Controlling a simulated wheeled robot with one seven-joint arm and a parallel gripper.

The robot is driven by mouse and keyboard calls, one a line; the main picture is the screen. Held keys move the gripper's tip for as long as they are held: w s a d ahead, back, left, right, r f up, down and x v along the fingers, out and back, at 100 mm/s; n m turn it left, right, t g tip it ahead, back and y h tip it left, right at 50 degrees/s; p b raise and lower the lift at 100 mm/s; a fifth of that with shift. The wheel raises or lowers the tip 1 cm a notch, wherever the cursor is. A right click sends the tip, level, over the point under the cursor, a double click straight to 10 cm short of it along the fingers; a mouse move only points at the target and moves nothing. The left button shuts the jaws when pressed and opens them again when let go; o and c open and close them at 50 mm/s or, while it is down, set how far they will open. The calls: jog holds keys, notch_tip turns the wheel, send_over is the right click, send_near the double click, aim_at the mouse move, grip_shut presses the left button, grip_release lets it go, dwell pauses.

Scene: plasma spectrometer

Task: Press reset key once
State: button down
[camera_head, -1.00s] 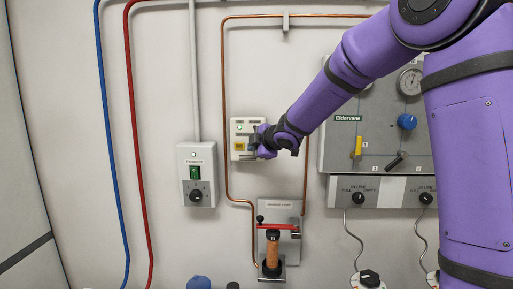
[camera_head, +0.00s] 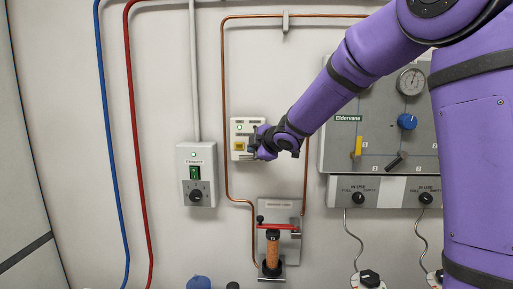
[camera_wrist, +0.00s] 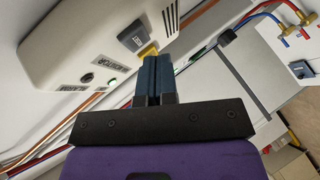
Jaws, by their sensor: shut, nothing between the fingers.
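A white wall box (camera_head: 240,129) carries a lit green lamp and a yellow key (camera_head: 239,146). In the wrist view the box (camera_wrist: 85,40) is turned around. It shows a dark grey key (camera_wrist: 134,36) with a pale label, too small to read, beside the yellow key (camera_wrist: 148,51). I cannot tell from the lettering which is the reset key. My gripper (camera_head: 252,147) is at the box's right side, its fingers shut and empty. In the wrist view the fingertips (camera_wrist: 153,59) overlap the yellow key and partly hide it; contact cannot be told.
A switch box (camera_head: 197,175) with a green rocker and black knob hangs to the left. A copper pipe (camera_head: 227,80) runs around the white box. Below is a bracket with a red lever (camera_head: 278,226). A grey valve panel (camera_head: 340,150) is to the right.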

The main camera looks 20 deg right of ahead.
jog(key=s, duration=0.1)
jog(key=s+a, duration=0.1)
jog(key=s, duration=0.1)
jog(key=s+a, duration=0.1)
jog(key=shift+s, duration=0.3)
dwell(0.7)
jog(key=s+d+r+m+g+h, duration=0.1)
jog(key=s+d+m+h, duration=0.15)
jog(key=s, duration=0.35)
jog(key=s+d+r+m+g+h, duration=0.1)
jog(key=s+d+r+m, duration=0.1)
jog(key=s+d+m, duration=0.3)
jog(key=s+d+r+m+h, duration=0.1)
jog(key=s+m+h, duration=0.15)
jog(key=s, duration=0.45)
jog(key=s+f+m+g+y, duration=0.1)
jog(key=s+m, duration=0.3)
jog(key=s, duration=0.6)
jog(key=s+f+m+g+y, duration=0.1)
jog(key=s+f+m+g, duration=0.2)
jog(key=s, duration=0.8)
jog(key=shift+a+m+g, duration=0.25)
jog(key=shift+m+g, duration=0.15)
jog(key=shift+g, duration=0.1)
